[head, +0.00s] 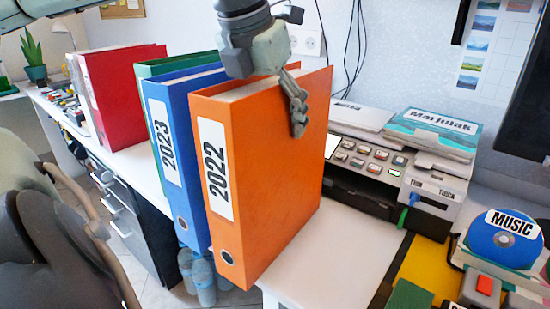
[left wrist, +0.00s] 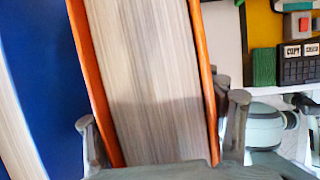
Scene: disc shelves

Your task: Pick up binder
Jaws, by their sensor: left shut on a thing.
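The orange binder (head: 270,165), labelled 2022, stands upright at the front of the white desk, its lower front corner reaching past the desk edge. My left gripper (head: 290,100) reaches it from above and is shut on its upper part. One finger lies against the orange right cover; the other is hidden behind the binder. In the left wrist view, the fingers (left wrist: 160,112) flank the orange binder (left wrist: 150,60) across its pages and covers. I cannot tell whether its base touches the desk. My right gripper is not in view.
A blue binder (head: 172,150) labelled 2023 stands close left of the orange one, with a green binder (head: 150,68) behind. Red binders (head: 125,90) stand farther left. A grey button panel (head: 370,160) and a MUSIC disc (head: 500,240) are right. A dark chair (head: 50,230) stands lower left.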

